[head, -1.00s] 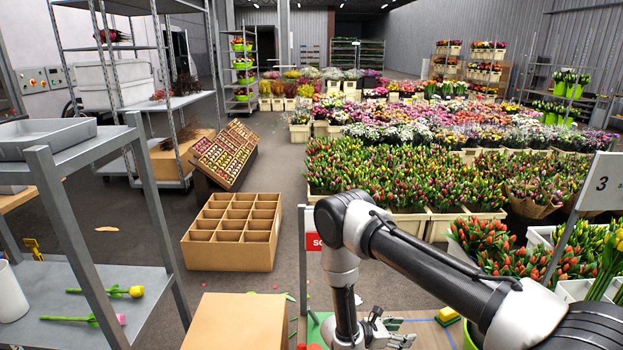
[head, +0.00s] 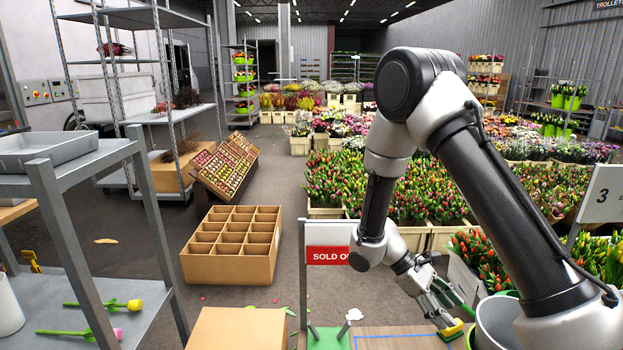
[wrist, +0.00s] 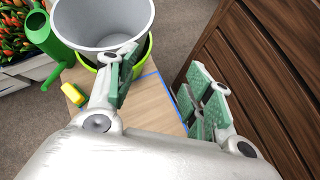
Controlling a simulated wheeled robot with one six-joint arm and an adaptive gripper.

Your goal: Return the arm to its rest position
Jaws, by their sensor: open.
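My gripper (head: 437,303) is at the lower right of the head view, above the wooden work surface (head: 400,338). Its fingers are spread and hold nothing. In the wrist view my gripper (wrist: 160,95) shows green finger pads standing well apart, with bare wood and floor between them.
A grey bucket (wrist: 103,22) in a lime green one (wrist: 138,58) stands close to my fingers. A green watering can (wrist: 52,38) is beside it. A red sold-out sign (head: 328,256) stands left of my arm. A cardboard divider box (head: 228,266) sits on the floor.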

